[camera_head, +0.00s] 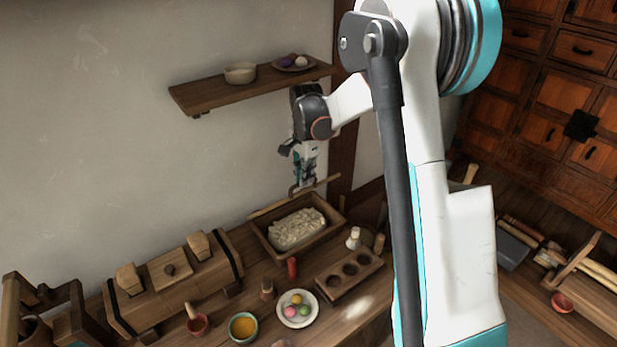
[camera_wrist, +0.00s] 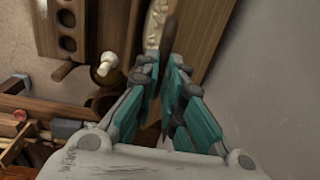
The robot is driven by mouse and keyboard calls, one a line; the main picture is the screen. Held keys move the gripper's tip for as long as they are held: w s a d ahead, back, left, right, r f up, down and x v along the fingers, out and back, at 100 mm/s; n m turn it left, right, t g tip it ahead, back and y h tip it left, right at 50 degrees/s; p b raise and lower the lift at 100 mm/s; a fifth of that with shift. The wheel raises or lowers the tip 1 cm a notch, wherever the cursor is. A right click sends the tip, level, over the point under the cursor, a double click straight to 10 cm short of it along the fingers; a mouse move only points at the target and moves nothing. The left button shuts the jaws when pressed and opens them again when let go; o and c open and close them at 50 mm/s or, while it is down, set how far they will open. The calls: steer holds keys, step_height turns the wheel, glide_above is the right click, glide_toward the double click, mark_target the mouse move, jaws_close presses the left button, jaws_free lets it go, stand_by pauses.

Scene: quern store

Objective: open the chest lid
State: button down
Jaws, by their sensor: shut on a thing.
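The chest (camera_head: 263,233) is a wooden box at the back of the worktop, against the wall. It is open at the top and pale crumbly contents show inside; they also show at the top of the wrist view. A thin wooden strip at its back edge, apparently the raised chest lid (camera_head: 328,181), is seen nearly edge-on. My gripper (camera_head: 305,184) points down at this strip and is shut on it. In the wrist view a dark brown piece (camera_wrist: 168,38) stands between the fingers of my gripper (camera_wrist: 162,78). The fingers partly hide the grip.
A shelf (camera_head: 215,94) with a bowl and a plate hangs above the chest. A black-banded wooden box (camera_head: 215,272) stands to its left. A tray with round hollows (camera_head: 333,291), a plate of coloured balls (camera_head: 284,311) and small bowls lie in front. The wall is close behind.

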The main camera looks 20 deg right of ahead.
steer(key=shift+w+a+f, duration=0.3)
steer(key=shift+w, duration=0.1)
steer(key=c, duration=1.9)
jaws_free()
steer(key=o, duration=0.4)
steer(key=shift+w+a+f, duration=0.1)
steer(key=shift+w+f, duration=0.2)
steer(key=shift+w, duration=0.2)
steer(key=shift+s+r, duration=0.1)
steer(key=shift+c, duration=0.4)
steer(key=shift+r, duration=0.1)
steer(key=shift+c, duration=0.4)
step_height(320, 180, up, 12)
steer(key=s, duration=0.1)
steer(key=shift+d, duration=0.3)
steer(key=shift+c, duration=0.5)
